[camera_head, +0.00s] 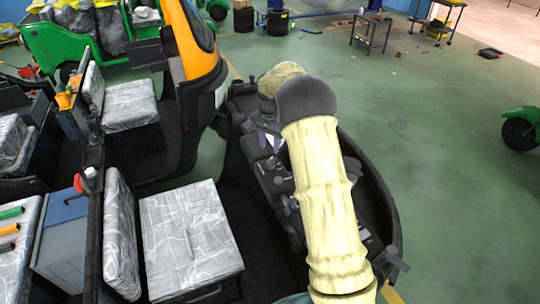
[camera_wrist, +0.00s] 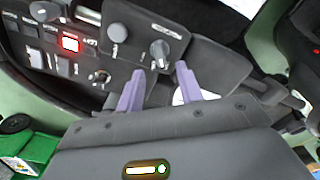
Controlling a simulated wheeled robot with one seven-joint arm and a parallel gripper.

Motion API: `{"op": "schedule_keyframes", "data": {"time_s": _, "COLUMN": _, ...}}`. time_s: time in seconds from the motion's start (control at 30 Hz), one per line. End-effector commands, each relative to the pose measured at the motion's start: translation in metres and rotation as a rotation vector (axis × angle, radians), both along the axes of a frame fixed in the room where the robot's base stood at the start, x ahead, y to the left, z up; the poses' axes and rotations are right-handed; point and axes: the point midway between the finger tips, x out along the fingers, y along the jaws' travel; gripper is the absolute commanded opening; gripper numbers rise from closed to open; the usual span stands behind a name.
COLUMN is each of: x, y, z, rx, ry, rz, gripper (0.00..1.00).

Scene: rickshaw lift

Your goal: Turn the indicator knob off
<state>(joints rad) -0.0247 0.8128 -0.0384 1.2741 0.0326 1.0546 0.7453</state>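The dashboard panel fills the upper left of the wrist view. A grey rotary knob (camera_wrist: 159,50) stands on it, just beyond my fingertips and roughly in line with the gap between them. I cannot tell from the markings which one is the indicator knob. My gripper (camera_wrist: 160,69) has two purple fingers, spread apart with nothing between them. I cannot tell whether they touch the panel.
A red-lit switch (camera_wrist: 70,44) and several dark switches lie left of the knobs. The dashboard (camera_head: 275,178) sits before a plastic-wrapped seat (camera_head: 185,225). Open green floor (camera_head: 440,130) lies to the right, with a small trolley (camera_head: 371,32) farther back.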

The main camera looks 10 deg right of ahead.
Motion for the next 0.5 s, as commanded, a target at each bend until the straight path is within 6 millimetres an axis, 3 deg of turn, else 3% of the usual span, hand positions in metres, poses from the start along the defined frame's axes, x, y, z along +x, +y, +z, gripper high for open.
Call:
{"op": "schedule_keyframes", "data": {"time_s": 0.3, "x": -0.001, "y": 0.000, "z": -0.052, "rx": 0.000, "ry": 0.004, "rz": -0.001, "gripper": 0.36}}
{"op": "schedule_keyframes", "data": {"time_s": 0.5, "x": -0.001, "y": 0.000, "z": -0.067, "rx": 0.001, "ry": 0.002, "rz": -0.001, "gripper": 0.36}}
